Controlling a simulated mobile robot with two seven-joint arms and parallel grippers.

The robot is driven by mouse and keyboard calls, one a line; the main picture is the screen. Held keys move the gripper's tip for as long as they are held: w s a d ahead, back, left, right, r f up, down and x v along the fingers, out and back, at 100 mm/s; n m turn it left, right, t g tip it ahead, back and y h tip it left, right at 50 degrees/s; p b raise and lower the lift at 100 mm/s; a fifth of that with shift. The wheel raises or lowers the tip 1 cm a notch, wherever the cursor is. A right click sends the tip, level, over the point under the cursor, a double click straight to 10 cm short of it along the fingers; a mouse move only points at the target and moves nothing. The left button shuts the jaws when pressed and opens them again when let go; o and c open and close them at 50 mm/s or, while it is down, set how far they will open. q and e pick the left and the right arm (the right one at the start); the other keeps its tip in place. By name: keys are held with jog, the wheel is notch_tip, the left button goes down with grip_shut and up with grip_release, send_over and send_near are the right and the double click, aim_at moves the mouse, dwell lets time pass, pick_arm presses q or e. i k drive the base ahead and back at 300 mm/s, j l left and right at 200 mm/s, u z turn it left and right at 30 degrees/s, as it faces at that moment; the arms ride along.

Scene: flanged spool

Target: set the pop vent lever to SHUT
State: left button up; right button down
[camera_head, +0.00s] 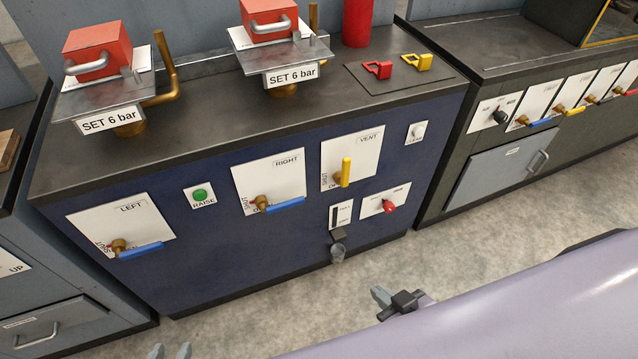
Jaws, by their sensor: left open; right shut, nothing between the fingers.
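The vent lever is a yellow handle (346,171) on a brass valve, in front of a white plate marked VENT (366,150) on the dark blue cabinet. It points upward. The word SHUT runs up the plate's left edge; another marking near the valve is too small to read. My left gripper (170,352) shows only its two grey fingertips at the bottom edge, apart and empty, far below and left of the lever. My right gripper (379,295) is shut and empty, over the floor in front of the cabinet, below and right of the lever and apart from it.
Blue levers sit on the LEFT plate (141,249) and RIGHT plate (285,204). A green RAISE button (200,194), a red knob (389,207) and a dark fitting (338,240) are also on the front.

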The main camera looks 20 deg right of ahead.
aim_at(342, 177)
jog(key=j, duration=0.75)
jog(key=k+j, duration=0.1)
jog(key=j, duration=0.6)
